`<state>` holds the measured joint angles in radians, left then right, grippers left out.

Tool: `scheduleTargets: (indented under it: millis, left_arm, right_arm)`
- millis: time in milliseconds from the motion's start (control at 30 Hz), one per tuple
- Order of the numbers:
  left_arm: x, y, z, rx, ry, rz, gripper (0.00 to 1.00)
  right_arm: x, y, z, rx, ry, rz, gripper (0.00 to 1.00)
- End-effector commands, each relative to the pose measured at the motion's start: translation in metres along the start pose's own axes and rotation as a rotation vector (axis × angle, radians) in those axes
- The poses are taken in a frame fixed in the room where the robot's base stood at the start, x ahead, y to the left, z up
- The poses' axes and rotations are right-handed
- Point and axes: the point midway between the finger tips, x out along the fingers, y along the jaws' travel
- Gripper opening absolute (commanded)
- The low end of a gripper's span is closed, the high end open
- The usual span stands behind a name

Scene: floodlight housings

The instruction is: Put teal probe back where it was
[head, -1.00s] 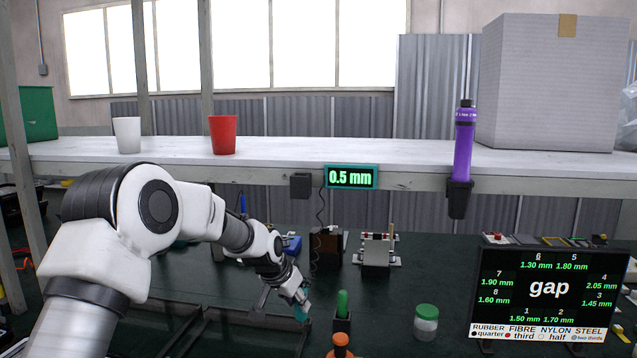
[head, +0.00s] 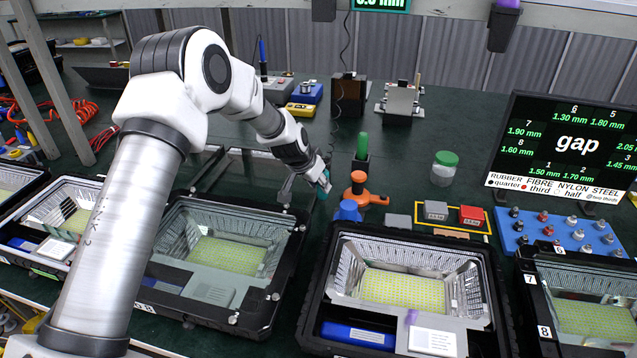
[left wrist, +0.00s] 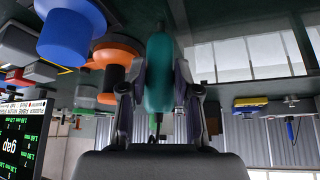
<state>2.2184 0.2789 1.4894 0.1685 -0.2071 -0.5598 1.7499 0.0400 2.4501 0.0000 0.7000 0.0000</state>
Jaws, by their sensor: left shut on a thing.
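The teal probe (head: 323,188) is at the tip of my left gripper (head: 318,175), above the dark green bench. In the left wrist view the probe (left wrist: 158,72) sits between the two fingers of my left gripper (left wrist: 159,95), which are shut on it. A small black holder (head: 323,10) is fixed at the shelf edge, and a dark cord hangs to its right. The display (head: 381,4) beside it is cut off by the top of the head view. My right gripper is out of view.
Orange (head: 360,186) and blue (head: 347,211) knobbed pieces stand close to the probe, with a green-handled tool (head: 362,146) behind. A green-lidded jar (head: 444,165) is to the right. Open floodlight housings (head: 412,235) line the front. A screen (head: 568,145) stands at right.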

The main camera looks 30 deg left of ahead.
Motion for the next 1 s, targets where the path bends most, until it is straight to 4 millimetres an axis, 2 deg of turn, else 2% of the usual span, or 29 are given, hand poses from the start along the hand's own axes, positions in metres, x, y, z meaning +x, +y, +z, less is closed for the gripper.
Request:
scheduleTargets:
  millis: [300, 333, 367, 400, 667, 767, 867, 1000]
  left_arm:
    - [0.003, 0.0, 0.001, 0.001, 0.002, 0.0, 0.04]
    - [0.002, 0.0, 0.0, 0.001, 0.002, 0.0, 0.42]
    - [0.002, 0.0, 0.0, 0.001, 0.002, 0.0, 0.53]
    - [0.002, 0.0, 0.0, 0.001, 0.002, 0.0, 0.57]
    - [0.001, 0.0, 0.0, 0.001, 0.002, 0.0, 0.57]
    - [-0.006, 0.0, -0.003, 0.001, 0.002, 0.0, 0.57]
    - [-0.023, 0.0, -0.004, 0.0, 0.003, 0.0, 0.57]
    - [-0.061, 0.0, -0.004, 0.001, 0.004, 0.001, 0.57]
  right_arm:
    - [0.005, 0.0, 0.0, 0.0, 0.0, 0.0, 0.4]
    - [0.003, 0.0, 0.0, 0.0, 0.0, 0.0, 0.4]
    - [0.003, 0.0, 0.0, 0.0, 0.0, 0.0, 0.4]
    - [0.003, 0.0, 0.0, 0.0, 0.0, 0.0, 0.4]
    - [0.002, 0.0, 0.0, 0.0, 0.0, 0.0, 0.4]
    - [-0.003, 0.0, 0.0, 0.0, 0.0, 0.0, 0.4]
    - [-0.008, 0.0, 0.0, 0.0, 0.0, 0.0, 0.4]
    - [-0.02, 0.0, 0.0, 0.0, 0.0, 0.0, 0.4]
